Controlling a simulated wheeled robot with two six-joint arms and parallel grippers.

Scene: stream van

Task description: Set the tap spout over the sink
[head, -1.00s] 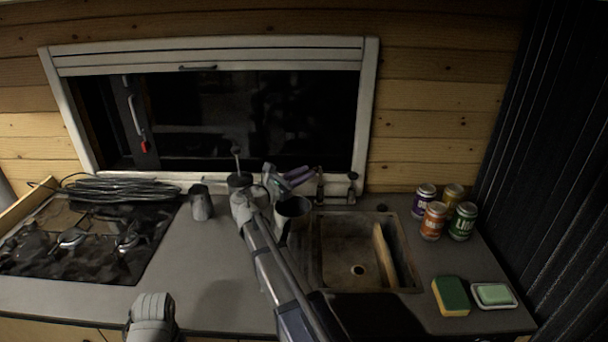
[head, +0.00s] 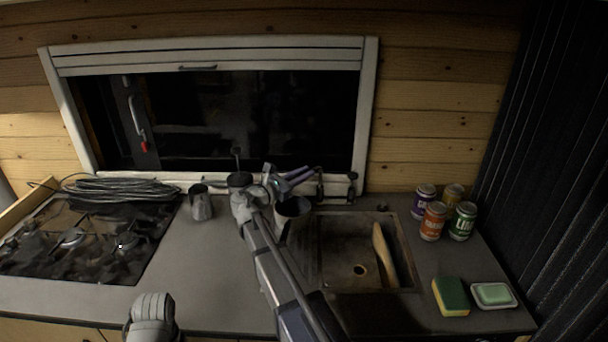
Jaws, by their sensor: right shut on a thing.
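The sink (head: 337,247) is a brown basin set in the counter right of centre, with a drain hole in its floor. The dark tap (head: 320,188) stands at the back left of the sink, small and dim; which way its spout points is hard to make out. My right gripper (head: 308,174) reaches over the counter from the front, its purple fingers at the top of the tap. It is shut on the tap spout, and the fingers partly hide it.
A dark mug (head: 291,208) stands under my right wrist, and a grey jug (head: 200,203) is left of it. A wooden board (head: 382,255) leans in the sink. Several cans (head: 433,221), a sponge (head: 451,297) and a soap dish (head: 494,295) are at right.

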